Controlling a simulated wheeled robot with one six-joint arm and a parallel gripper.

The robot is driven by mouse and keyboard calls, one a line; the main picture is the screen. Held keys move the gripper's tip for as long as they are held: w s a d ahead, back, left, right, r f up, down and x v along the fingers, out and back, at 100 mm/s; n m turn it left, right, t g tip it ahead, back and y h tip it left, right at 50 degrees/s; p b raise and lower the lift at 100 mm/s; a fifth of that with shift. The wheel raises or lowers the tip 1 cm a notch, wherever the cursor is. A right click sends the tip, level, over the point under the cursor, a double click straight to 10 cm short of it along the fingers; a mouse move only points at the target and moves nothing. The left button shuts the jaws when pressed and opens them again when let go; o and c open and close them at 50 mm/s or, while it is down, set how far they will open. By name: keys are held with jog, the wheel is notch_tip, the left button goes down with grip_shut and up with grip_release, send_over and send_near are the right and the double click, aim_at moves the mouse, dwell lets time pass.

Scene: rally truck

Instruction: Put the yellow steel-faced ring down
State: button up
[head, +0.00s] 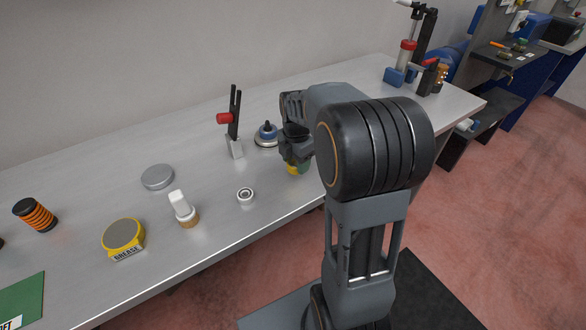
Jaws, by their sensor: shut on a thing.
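The yellow ring (296,169) shows as a small yellow patch with some green just under my gripper (292,158). My gripper is shut on it, near the front edge of the grey bench. Most of the ring and its steel face are hidden by the gripper. I cannot tell whether the ring touches the bench top.
On the bench (215,205), a small white-and-dark ring (245,195) lies left of my gripper. Behind are a red-handled clamp (233,120) and a blue-topped round piece (266,134). Further left are a white-topped brush (183,209), grey disc (157,177) and grease tin (123,235).

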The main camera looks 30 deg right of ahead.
aim_at(293, 176)
jog(key=shift+w+a+f, duration=0.1)
jog(key=shift+w+f, duration=0.5)
jog(key=shift+f, duration=0.15)
jog(key=shift+w+f, duration=0.15)
jog(key=shift+f, duration=1.45)
jog(key=shift+f, duration=0.2)
jog(key=o, duration=1.3)
